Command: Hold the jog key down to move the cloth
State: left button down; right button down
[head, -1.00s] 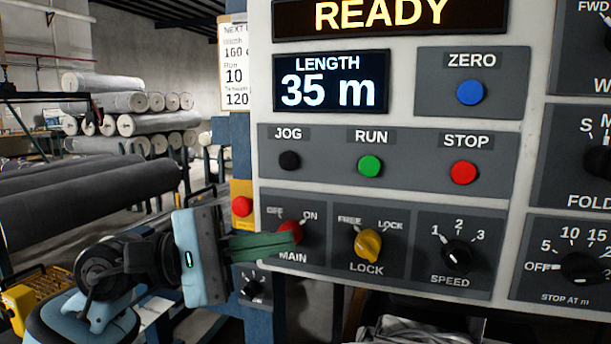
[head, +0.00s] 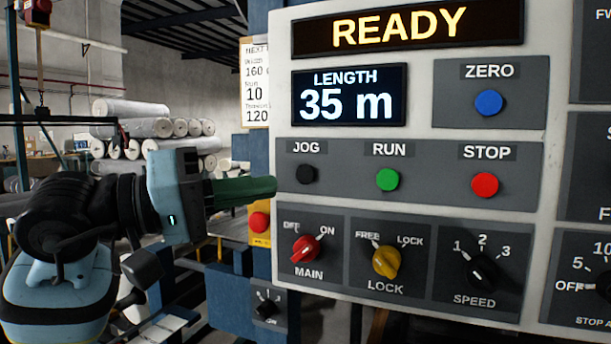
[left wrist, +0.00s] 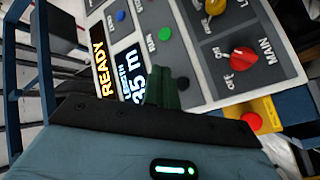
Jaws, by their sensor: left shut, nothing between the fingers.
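The black JOG key (head: 307,174) is a round button under the JOG label on the control panel. My left gripper (head: 270,187) is shut and empty, its green fingers pointing right toward the panel. In the head view its tip is just left of the JOG key and slightly lower, with a gap in the picture. In the left wrist view the shut fingers (left wrist: 162,88) are beside a dark round button, probably the JOG key (left wrist: 183,83). The display (head: 349,96) reads LENGTH 35 m and the sign above (head: 400,28) reads READY. My right gripper is not seen.
The green RUN key (head: 387,180) and red STOP key (head: 485,185) are right of JOG. The blue ZERO key (head: 489,103) is above STOP. Below are the red MAIN knob (head: 305,249), turned toward ON, and yellow LOCK knob (head: 386,262). Grey rolls (head: 150,129) are stacked behind.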

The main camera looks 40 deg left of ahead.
pick_arm(q)
send_near(313, 173)
jog(key=shift+s+d+p+x, duration=0.1)
jog(key=shift+d+p+x, duration=0.05)
jog(key=shift+x, duration=0.7)
jog(key=shift+s+d+p+x, duration=0.1)
jog(key=shift+d+p+x, duration=0.1)
jog(key=shift+x, duration=0.7)
jog(key=shift+s+d+p+x, duration=0.1)
jog(key=shift+s+d+x, duration=0.05)
jog(key=shift+x, duration=0.7)
jog(key=shift+w, duration=0.1)
jog(key=shift+w+a, duration=0.1)
jog(key=shift+w, duration=0.2)
jog(key=shift+w+a, duration=0.1)
jog(key=shift+w, duration=0.35)
dwell(4.2)
